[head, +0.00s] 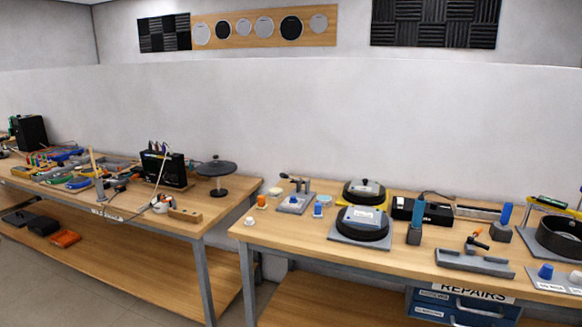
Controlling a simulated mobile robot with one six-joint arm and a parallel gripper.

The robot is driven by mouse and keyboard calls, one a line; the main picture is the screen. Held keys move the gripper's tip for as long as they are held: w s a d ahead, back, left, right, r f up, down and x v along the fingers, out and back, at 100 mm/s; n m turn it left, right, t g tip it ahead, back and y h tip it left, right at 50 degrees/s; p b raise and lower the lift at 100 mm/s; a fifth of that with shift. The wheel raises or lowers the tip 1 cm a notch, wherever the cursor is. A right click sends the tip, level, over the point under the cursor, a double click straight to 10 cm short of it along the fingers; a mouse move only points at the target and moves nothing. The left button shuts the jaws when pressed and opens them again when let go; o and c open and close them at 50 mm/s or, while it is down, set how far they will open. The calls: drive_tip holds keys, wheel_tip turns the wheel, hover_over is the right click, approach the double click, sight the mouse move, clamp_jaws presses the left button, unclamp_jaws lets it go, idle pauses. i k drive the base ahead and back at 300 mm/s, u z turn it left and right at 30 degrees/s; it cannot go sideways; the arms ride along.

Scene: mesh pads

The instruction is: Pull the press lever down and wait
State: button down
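On the right bench, a small stand on a grey base (294,205) has an upright post and a dark handle (291,177) reaching out to the left near its top. It looks like the press with its lever, but it is too small to be sure. The handle appears raised and roughly level. What lies under it is too small to make out. My gripper is not in view, and nothing is seen touching the handle.
Beside the stand are a blue-and-white item (318,208) and an orange-and-white jar (261,202). Round black units (362,223) stand to its right. A gap separates the right bench (300,237) from the left bench (219,207). The floor (45,288) at lower left is clear.

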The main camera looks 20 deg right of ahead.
sight(282, 176)
drive_tip(key=u, duration=0.25)
drive_tip(key=i, duration=0.85)
drive_tip(key=u, duration=0.45)
